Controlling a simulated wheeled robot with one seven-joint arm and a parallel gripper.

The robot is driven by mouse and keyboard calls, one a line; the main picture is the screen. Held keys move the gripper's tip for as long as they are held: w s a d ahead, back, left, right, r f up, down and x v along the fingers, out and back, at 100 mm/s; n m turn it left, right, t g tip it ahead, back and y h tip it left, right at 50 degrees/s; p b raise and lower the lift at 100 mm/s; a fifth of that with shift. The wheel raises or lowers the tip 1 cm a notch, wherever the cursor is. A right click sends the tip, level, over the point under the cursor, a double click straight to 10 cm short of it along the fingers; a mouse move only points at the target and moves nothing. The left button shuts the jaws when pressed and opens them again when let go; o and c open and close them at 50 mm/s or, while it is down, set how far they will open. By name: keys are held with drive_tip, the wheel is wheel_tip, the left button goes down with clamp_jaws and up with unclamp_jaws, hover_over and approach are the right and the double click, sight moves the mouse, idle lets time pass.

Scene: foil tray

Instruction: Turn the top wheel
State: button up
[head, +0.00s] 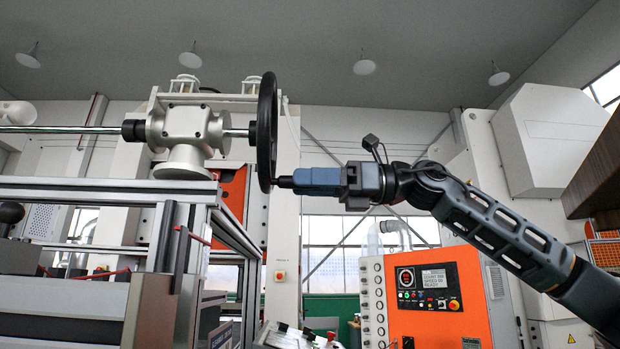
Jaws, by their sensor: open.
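The top wheel (267,125) is a black handwheel, seen nearly edge-on in the head view. It sits on a short shaft at the right side of a grey metal gearbox (185,130) on top of the frame. My gripper (298,180), with a blue front part, comes in level from the right at the wheel's lower rim. A small dark piece lies between the gripper's front and the rim. I cannot tell whether it is the wheel's handle or whether my gripper touches it. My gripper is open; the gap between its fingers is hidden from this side.
A metal profile frame (110,190) carries the gearbox, and a steel shaft (60,129) runs left from it. An orange machine with a control panel (428,287) stands behind and below my arm. A brown block (595,180) hangs at the right edge.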

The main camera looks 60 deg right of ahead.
drive_tip(key=shift+c, duration=0.3)
clamp_jaws()
idle(0.4)
